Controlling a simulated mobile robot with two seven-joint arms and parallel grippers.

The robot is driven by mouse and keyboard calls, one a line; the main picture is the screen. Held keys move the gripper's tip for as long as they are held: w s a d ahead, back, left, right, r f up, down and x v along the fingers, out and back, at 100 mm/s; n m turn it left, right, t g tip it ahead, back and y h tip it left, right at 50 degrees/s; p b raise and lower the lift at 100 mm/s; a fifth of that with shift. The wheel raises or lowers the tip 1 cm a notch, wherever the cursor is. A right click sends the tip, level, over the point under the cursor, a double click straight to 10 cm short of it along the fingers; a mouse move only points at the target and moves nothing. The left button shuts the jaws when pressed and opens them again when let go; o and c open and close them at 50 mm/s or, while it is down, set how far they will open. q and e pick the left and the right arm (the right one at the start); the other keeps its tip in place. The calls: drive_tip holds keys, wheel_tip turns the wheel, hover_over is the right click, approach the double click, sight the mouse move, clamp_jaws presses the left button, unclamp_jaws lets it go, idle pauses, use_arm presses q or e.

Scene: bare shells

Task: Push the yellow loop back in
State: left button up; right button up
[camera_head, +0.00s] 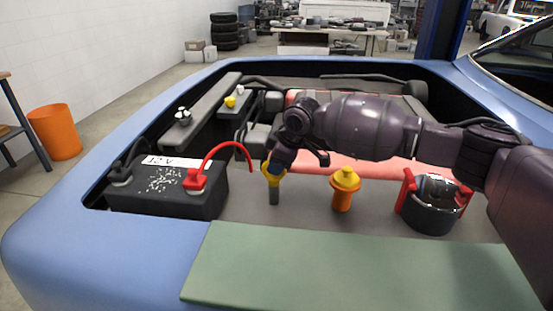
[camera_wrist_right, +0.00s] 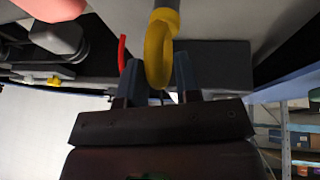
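The yellow loop (camera_head: 272,179) sits at the top of an upright grey tube (camera_head: 274,197), right of the battery. My right gripper (camera_head: 277,162) reaches down over it from the right and hides its upper part. In the right wrist view the loop (camera_wrist_right: 158,55) lies between the two blue-grey fingers of my right gripper (camera_wrist_right: 159,82). How far the loop's stem is inside the tube cannot be told. My left gripper is not in view.
A black battery (camera_head: 150,202) with a red cable (camera_head: 233,146) stands left of the loop. An orange-and-yellow cap (camera_head: 344,190) and a dark round part with red handles (camera_head: 431,213) stand to its right. A green mat (camera_head: 350,270) covers the front edge.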

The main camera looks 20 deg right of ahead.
drive_tip(key=shift+o, duration=1)
drive_tip(key=shift+w, duration=0.1)
drive_tip(key=shift+r, duration=0.1)
drive_tip(key=shift+r, duration=0.2)
drive_tip(key=p+v, duration=0.2)
drive_tip(key=v, duration=0.8)
drive_tip(key=shift+p, duration=0.35)
drive_tip(key=shift+d+r, duration=0.1)
drive_tip(key=shift+r, duration=0.05)
